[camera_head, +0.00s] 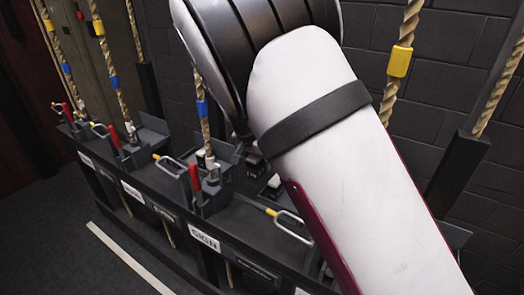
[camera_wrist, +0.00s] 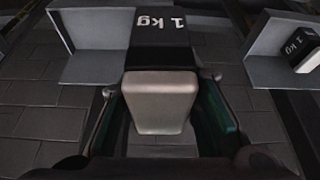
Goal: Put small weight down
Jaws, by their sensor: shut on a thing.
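The small weight (camera_wrist: 160,100) is a block with a pale grey metal end and a black part marked "1 kg". In the wrist view it is upper centre, between the two fingers of my gripper (camera_wrist: 162,88). My gripper is shut on its pale end. The black part overlaps a grey angled holder (camera_wrist: 95,65) behind it; I cannot tell whether they touch. In the head view my arm hides most of my gripper and the held weight.
A second 1 kg weight (camera_wrist: 304,50) sits in another grey holder (camera_wrist: 262,70) at right. In the head view, a dark rail (camera_head: 150,195) carries red-handled levers (camera_head: 195,178) and metal loops. Ropes (camera_head: 108,75) hang above it. Floor is open at lower left.

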